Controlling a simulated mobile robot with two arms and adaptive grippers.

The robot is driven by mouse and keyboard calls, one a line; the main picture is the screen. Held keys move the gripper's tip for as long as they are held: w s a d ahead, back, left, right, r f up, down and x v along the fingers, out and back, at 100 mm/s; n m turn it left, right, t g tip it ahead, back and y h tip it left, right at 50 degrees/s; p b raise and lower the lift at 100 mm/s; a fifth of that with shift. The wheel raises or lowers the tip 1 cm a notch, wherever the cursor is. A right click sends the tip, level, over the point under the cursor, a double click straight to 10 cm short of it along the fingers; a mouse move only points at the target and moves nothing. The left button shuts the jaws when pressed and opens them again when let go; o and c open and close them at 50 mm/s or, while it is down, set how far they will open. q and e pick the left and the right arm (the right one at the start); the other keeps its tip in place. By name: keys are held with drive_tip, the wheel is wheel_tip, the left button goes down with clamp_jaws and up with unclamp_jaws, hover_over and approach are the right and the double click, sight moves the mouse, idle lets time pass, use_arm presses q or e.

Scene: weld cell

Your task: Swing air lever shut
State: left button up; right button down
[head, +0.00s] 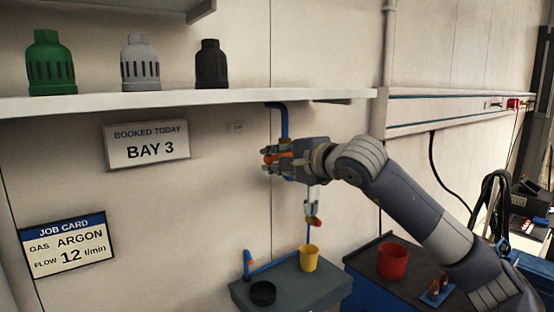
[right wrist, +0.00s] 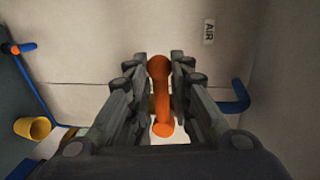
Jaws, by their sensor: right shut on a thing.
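The air lever is an orange handle with a rounded end. In the right wrist view the lever (right wrist: 161,100) lies between the fingers of my right gripper (right wrist: 158,75). In the head view the orange lever (head: 278,157) shows between the fingers of my right gripper (head: 270,160), in front of the wall below the shelf. The gripper is shut on the lever. A blue air pipe (head: 284,122) comes down behind the gripper, and the valve body is mostly hidden by it. An AIR label (right wrist: 209,28) is on the wall in the right wrist view. My left gripper is not in view.
A shelf (head: 230,101) with green, grey and black cylinder caps runs above. Below stand a grey bench (head: 325,286) with a yellow cup (head: 309,258) and a black ring (head: 263,293), and a dark table with a red cup (head: 393,261).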

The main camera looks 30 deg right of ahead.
drive_tip(key=shift+f, duration=0.25)
drive_tip(key=c, duration=1.6)
unclamp_jaws()
drive_tip(key=shift+r, duration=0.1)
drive_tip(key=shift+s, duration=0.1)
drive_tip(key=shift+v, duration=5.95)
